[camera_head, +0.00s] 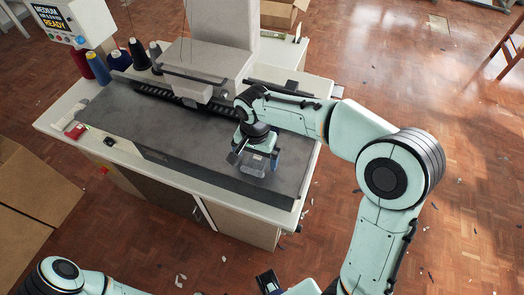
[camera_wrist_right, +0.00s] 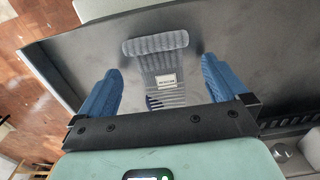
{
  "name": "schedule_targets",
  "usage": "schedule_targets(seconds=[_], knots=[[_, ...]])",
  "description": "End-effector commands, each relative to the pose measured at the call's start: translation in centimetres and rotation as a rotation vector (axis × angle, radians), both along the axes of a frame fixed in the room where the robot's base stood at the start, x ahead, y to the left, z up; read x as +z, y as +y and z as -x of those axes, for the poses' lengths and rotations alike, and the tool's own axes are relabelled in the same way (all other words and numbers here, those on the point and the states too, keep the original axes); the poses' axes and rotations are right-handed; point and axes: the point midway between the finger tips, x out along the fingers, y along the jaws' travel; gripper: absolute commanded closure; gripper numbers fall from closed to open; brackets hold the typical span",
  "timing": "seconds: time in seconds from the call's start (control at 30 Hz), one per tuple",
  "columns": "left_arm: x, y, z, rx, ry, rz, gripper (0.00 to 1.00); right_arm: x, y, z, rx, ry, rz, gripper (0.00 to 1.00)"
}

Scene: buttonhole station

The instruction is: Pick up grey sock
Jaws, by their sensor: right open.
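The grey sock (camera_wrist_right: 162,65) lies on the dark machine bed. In the right wrist view it is a ribbed grey piece with a rolled top edge, a small pale label and a striped lower part. My right gripper (camera_wrist_right: 160,90) is open, its blue fingers on either side of the sock with gaps between. In the head view the right gripper (camera_head: 252,160) is over the right part of the bed, and it largely hides the sock. My left arm shows at the bottom left; a black and blue part at the bottom edge may be its gripper, cut off by the frame.
The sewing head (camera_head: 208,70) stands over the bed behind my right gripper. Thread cones (camera_head: 100,66), a control box (camera_head: 68,20) and a small red item (camera_head: 75,130) are at the left. Cardboard (camera_head: 35,185) lies at far left; scraps litter the floor.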

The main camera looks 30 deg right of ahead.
Motion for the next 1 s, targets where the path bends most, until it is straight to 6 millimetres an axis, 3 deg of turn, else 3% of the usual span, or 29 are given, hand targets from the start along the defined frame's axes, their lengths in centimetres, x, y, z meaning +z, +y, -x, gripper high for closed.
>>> schedule_targets(seconds=[0.1,0.33,0.5,0.57,0.6,0.87,1.0], knots=[[-0.1,0.0,0.0,0.000,0.000,0.000,1.00,-0.9,0.0,0.0,0.000,0.000,0.000,0.00],[-0.1,0.0,0.0,0.000,0.000,0.000,1.00,-1.0,0.0,0.0,0.000,0.000,0.000,0.00],[-0.1,0.0,0.0,0.000,0.000,0.000,1.00,-0.9,0.0,0.0,0.000,0.000,0.000,0.55],[-0.1,0.0,0.0,0.000,0.000,0.000,1.00,-0.9,0.0,0.0,0.000,0.000,0.000,0.55],[-0.1,0.0,0.0,0.000,0.000,0.000,1.00,-0.9,0.0,0.0,0.000,0.000,0.000,0.60],[-0.1,0.0,0.0,0.000,0.000,0.000,1.00,-0.7,0.0,0.0,0.000,-0.001,-0.001,0.60],[0.1,0.0,-0.1,0.000,-0.001,0.000,1.00,0.4,0.0,-0.1,0.000,-0.002,-0.001,0.60]])
